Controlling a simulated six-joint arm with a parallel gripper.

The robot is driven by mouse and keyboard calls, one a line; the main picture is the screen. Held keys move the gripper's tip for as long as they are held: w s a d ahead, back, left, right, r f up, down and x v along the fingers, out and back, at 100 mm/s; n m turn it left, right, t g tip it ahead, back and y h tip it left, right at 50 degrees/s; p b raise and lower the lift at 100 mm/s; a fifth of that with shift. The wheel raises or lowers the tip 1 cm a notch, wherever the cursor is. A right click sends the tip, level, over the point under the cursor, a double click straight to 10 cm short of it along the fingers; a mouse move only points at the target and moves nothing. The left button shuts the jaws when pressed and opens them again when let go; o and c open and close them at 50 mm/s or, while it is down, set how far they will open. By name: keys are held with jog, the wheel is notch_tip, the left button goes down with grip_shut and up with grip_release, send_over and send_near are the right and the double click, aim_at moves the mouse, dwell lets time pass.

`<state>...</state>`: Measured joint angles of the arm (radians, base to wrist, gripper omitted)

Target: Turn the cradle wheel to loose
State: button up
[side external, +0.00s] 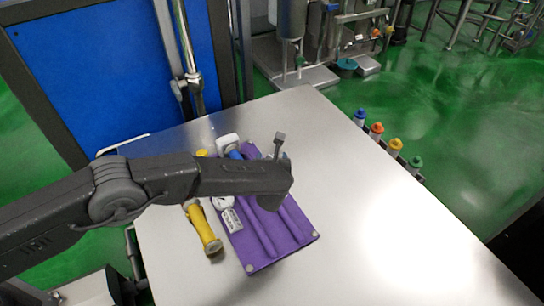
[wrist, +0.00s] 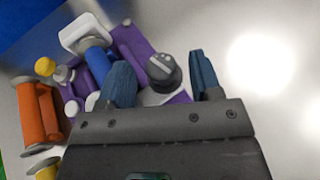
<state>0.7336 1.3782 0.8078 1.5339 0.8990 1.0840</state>
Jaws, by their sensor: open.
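The purple cradle (side external: 262,262) lies on the steel table under my arm, and part of it also shows in the wrist view (wrist: 131,41). The cradle wheel (wrist: 163,73) is a dark grey round knob with a lighter raised bar on top. My gripper (wrist: 160,59) is open, with its blue fingers either side of the wheel and gaps showing between. I cannot tell how far down the fingers reach. A blue cylinder (wrist: 97,60) with a white square end (wrist: 85,33) lies along the cradle. In the side view my arm hides the wheel and my fingers.
A yellow cylinder with grey ends (side external: 204,227) lies left of the cradle. An orange part (wrist: 38,111) shows at the left in the wrist view. Several colour-capped bottles (side external: 376,131) stand along the table's right edge. The table's right side (side external: 370,230) is bare.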

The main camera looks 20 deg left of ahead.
jog(key=shift+x, duration=1)
jog(key=shift+c, duration=0.2)
jog(key=c, duration=0.9)
jog(key=shift+w+d+r+n+g+y, duration=0.1)
jog(key=shift+n+g+y, duration=0.3)
jog(key=shift+n+y, duration=1)
jog(key=shift+y, duration=0.1)
jog(key=shift+g, duration=0.4)
jog(key=o, duration=0.9)
jog(key=shift+o, duration=0.2)
